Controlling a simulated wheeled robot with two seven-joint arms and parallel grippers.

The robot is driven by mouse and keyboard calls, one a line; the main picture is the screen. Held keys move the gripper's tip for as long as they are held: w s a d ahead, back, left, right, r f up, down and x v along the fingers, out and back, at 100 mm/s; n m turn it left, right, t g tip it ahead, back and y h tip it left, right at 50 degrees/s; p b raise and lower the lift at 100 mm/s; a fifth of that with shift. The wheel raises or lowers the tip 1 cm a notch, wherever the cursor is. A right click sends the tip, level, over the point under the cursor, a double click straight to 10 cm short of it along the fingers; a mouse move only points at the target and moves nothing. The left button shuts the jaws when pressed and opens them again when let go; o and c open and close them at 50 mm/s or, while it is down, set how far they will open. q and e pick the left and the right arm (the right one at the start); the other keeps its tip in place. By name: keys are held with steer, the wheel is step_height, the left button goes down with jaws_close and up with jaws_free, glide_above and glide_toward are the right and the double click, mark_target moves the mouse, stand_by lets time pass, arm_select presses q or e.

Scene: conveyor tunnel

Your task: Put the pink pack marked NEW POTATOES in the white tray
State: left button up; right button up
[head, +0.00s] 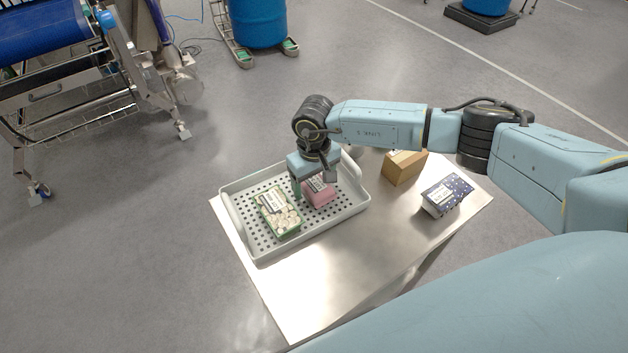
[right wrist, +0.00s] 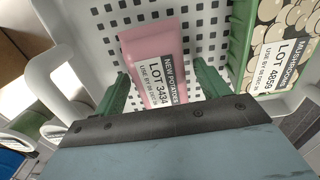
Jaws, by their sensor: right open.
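The pink pack (head: 319,192) marked NEW POTATOES lies in the white tray (head: 262,253), on its perforated floor. In the right wrist view the pack (right wrist: 153,58) shows its white label, between two green fingers. My right gripper (head: 316,183) is open just over the pack, with one finger on each side; I cannot tell whether either finger touches it. The gripper partly hides the pack in the head view. My left gripper is not in view.
A green mushroom pack (head: 279,213) lies in the tray to the left of the pink pack. A brown box (head: 404,167) and a dark blue pack (head: 447,194) stand on the metal table (head: 310,290) to the right. The table's front is clear.

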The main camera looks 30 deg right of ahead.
mark_target(314, 182)
step_height(314, 182, up, 12)
steer(key=shift+r, duration=0.15)
stand_by(0.4)
